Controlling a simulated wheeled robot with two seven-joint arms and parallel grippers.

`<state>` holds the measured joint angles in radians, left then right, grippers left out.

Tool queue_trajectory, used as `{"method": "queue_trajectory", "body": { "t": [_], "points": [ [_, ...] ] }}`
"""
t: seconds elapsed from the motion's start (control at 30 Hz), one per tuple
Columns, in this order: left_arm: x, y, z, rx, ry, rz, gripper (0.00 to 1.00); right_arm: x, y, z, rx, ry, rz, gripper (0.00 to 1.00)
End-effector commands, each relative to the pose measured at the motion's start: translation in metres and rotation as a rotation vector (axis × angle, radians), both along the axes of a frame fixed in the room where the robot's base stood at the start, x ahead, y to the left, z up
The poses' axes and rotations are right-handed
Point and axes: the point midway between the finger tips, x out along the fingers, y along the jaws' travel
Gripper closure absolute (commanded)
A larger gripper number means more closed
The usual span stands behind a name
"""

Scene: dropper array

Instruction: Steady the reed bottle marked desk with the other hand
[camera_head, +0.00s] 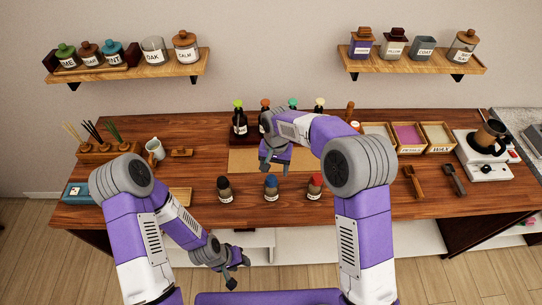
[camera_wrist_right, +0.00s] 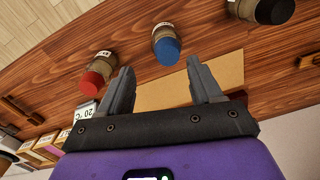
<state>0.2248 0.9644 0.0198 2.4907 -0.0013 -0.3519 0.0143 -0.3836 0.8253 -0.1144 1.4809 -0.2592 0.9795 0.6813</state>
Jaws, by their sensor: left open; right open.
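Reed sticks (camera_head: 92,131) stand at the left end of the table in a wooden holder (camera_head: 95,152). I cannot read the mark desk on any bottle. Three small capped bottles stand in the front middle: a black-capped one (camera_head: 224,190), a blue-capped one (camera_head: 271,188) and a red-capped one (camera_head: 314,187). My right gripper (camera_head: 272,166) is open and empty over the tan mat, behind these bottles; in the right wrist view its fingers (camera_wrist_right: 160,88) point toward the blue-capped bottle (camera_wrist_right: 166,45), apart from it. My left gripper (camera_head: 236,276) is open and empty, in front of the table edge.
Dropper bottles (camera_head: 239,122) stand at the back, partly hidden by my right arm. The tan mat (camera_head: 242,162) lies mid-table. A pitcher (camera_head: 155,149) stands right of the reeds. Trays (camera_head: 438,137) and a scale with a dark cup (camera_head: 488,140) are at the right.

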Motion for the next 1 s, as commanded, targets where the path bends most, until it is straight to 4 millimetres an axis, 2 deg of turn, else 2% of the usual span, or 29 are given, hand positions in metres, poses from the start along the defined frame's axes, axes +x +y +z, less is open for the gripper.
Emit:
{"method": "queue_trajectory", "body": {
  "t": [0.03,0.1,0.2,0.27,0.47,0.8,1.0],
  "points": [
    [0.0,0.0,0.0,0.0,0.0,0.0,0.57,0.005,0.005,0.014,-0.009,-0.014,-0.012,0.35],
    [0.0,0.0,0.0,0.0,0.0,0.0,0.57,0.009,0.008,0.029,-0.019,-0.021,-0.028,0.35],
    [0.0,0.0,0.0,0.0,0.0,0.0,0.57,0.011,0.011,0.039,-0.028,-0.026,-0.043,0.35],
    [0.0,0.0,0.0,0.0,0.0,0.0,0.57,0.012,0.011,0.039,-0.03,-0.027,-0.047,0.35],
    [0.0,0.0,0.0,0.0,0.0,0.0,0.57,0.011,0.011,0.013,-0.031,-0.023,-0.048,0.35],
    [0.0,0.0,0.0,0.0,0.0,0.0,0.57,0.011,0.011,-0.051,-0.03,-0.023,-0.046,0.35],
    [0.0,0.0,0.0,0.0,0.0,0.0,0.57,0.012,0.011,-0.072,-0.029,-0.026,-0.047,0.35]
  ]
}}
